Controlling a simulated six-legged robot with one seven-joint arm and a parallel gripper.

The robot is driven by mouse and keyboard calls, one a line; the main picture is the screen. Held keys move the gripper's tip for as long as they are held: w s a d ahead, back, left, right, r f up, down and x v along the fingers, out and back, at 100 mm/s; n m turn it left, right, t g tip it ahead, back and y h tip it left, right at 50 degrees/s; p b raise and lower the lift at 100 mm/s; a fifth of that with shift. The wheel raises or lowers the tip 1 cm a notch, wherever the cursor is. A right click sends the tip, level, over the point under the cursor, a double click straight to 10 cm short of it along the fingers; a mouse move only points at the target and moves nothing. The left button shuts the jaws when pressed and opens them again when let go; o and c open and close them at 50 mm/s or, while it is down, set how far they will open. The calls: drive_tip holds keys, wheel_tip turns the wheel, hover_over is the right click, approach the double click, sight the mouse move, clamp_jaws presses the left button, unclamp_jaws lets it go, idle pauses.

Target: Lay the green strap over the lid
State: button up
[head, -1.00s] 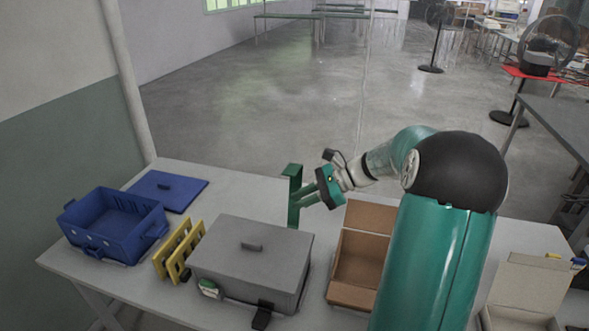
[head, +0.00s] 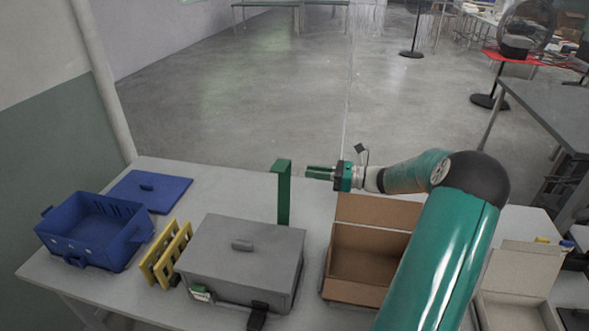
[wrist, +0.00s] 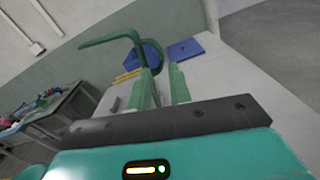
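The green strap (head: 283,195) stands upright behind the grey box, its top bent over toward the front. In the wrist view the strap (wrist: 110,37) shows as a bent green band beyond the fingers. The closed grey lid (head: 244,241) has a small handle on top. My gripper (head: 308,172) is right of the strap's upper part, fingers pointing left at it, with a small gap in the head view. The fingers (wrist: 165,78) are apart, with nothing clearly held between them. The strap's lower end is hidden behind the box.
Yellow racks (head: 166,254), a blue crate (head: 95,235) and a blue lid (head: 150,190) lie left. An open cardboard box (head: 365,262) stands right, under my arm.

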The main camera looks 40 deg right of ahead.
drive_tip(key=x, duration=0.6)
drive_tip(key=shift+a, duration=0.1)
clamp_jaws()
